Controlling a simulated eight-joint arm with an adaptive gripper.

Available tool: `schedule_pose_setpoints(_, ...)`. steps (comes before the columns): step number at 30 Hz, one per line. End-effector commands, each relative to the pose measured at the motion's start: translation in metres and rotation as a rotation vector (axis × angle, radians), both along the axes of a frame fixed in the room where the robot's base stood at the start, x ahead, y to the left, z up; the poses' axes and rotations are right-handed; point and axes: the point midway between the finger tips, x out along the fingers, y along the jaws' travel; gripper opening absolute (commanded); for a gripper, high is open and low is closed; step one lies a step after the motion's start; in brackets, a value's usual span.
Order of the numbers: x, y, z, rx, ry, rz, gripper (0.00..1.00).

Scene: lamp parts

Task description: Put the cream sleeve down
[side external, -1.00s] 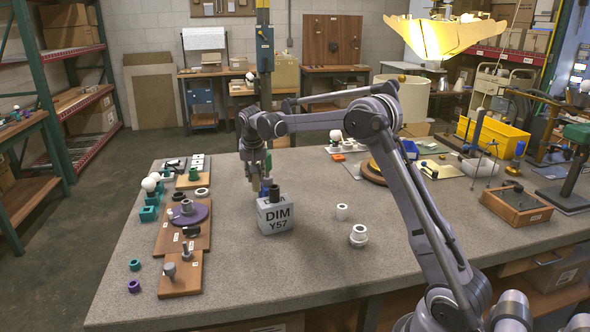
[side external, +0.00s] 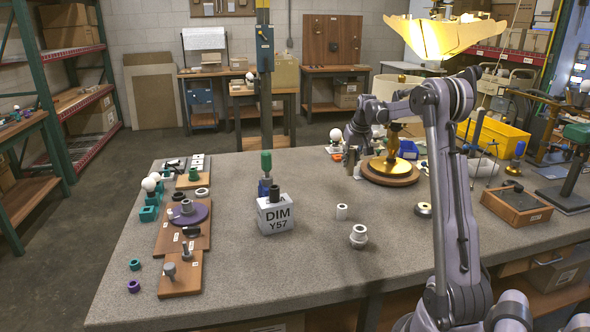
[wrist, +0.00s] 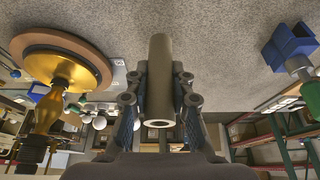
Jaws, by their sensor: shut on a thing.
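My gripper (side external: 354,170) is at the back of the table, just left of the lamp's round base, low over the tabletop. In the wrist view its two fingers (wrist: 160,75) are shut on a long hollow tube, the sleeve (wrist: 160,95). The tube looks grey in shade, with a pale ring at its near, open end. It stands lengthwise between the fingers and reaches past their tips. In the side view the sleeve is mostly hidden by the gripper. I cannot tell whether its far end touches the table.
The lamp base (side external: 389,171), a brown disc with a gold stem, is close on the right. A box marked DIM Y57 (side external: 276,215) and a green-handled tool (side external: 266,163) stand to the left. A short white sleeve (side external: 341,212) and a white collar (side external: 358,237) stand in front. Table between is clear.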

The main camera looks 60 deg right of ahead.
Motion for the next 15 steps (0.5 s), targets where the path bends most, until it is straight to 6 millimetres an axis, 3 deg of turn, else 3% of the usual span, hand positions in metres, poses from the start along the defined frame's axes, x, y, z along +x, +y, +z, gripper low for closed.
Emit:
schedule_pose_setpoints(3, -0.026, -0.016, 0.001, -0.007, -0.005, 0.006, 0.0)
schedule_pose_setpoints(7, -0.036, -0.022, 0.0, -0.011, -0.008, 0.015, 0.0)
schedule_pose_setpoints(11, -0.024, -0.02, -0.009, -0.012, -0.009, 0.022, 0.0)
schedule_pose_setpoints(15, 0.003, -0.013, -0.025, -0.013, -0.007, 0.023, 0.0)
